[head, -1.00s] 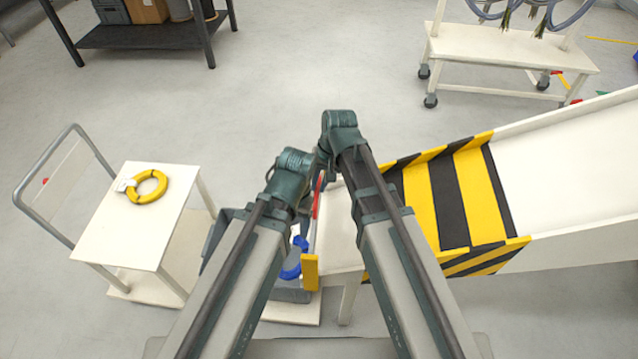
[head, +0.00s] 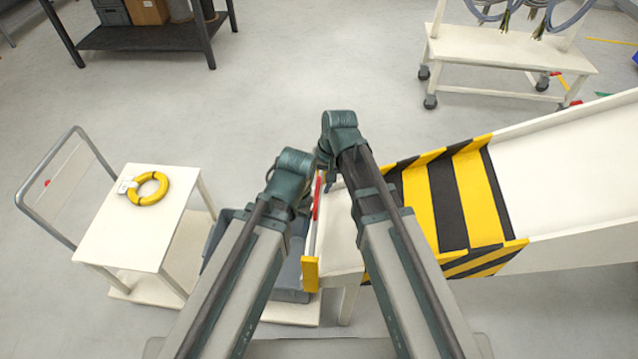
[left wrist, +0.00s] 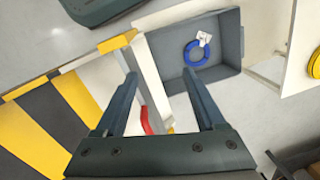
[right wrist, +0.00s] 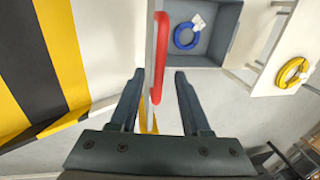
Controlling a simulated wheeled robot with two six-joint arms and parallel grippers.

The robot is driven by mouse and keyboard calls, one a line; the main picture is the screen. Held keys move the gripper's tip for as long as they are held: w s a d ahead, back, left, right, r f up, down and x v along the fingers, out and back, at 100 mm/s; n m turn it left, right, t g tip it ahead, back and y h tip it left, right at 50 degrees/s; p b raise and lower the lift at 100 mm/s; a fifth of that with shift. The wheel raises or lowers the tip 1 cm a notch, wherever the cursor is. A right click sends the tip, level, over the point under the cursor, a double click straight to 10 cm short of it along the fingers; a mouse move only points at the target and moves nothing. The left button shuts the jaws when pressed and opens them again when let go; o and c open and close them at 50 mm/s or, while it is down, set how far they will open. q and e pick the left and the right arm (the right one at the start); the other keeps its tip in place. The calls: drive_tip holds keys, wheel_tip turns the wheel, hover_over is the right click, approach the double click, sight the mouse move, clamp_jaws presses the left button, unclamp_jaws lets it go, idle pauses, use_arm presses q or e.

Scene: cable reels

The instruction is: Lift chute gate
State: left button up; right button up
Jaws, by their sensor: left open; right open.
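The chute gate is a thin pale panel at the low end of the striped chute (head: 455,200). Its red handle (head: 317,197) shows between my two arms in the head view. In the right wrist view the red handle (right wrist: 160,60) stands in front of my open right gripper (right wrist: 159,74), with the gate's edge between the fingers. In the left wrist view the handle (left wrist: 147,120) shows between the spread fingers of my open left gripper (left wrist: 160,76). Neither gripper is closed on it. My wrists hide the fingertips in the head view.
A blue ring (left wrist: 196,52) with a white tag lies in a grey bin (left wrist: 232,40) beyond the gate. A white cart (head: 130,225) with a yellow ring (head: 149,188) stands left. A white rack (head: 500,50) and dark shelf (head: 150,37) stand behind, with clear floor between.

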wheel_tip(320, 180, up, 13)
drive_tip(key=d+p, duration=0.2)
drive_tip(key=p, duration=1.1)
drive_tip(key=shift+s+d+r, duration=0.15)
drive_tip(key=shift+d+r, duration=0.05)
drive_tip(key=shift+d, duration=0.15)
drive_tip(key=shift+s, duration=0.1)
drive_tip(key=s+d+n+h, duration=0.2)
drive_tip(key=s+n, duration=0.3)
drive_tip(key=s, duration=0.7)
drive_tip(key=shift+s+d+h, duration=0.2)
drive_tip(key=shift+d+h, duration=0.05)
drive_tip(key=shift+h, duration=0.45)
drive_tip(key=shift+a, duration=0.1)
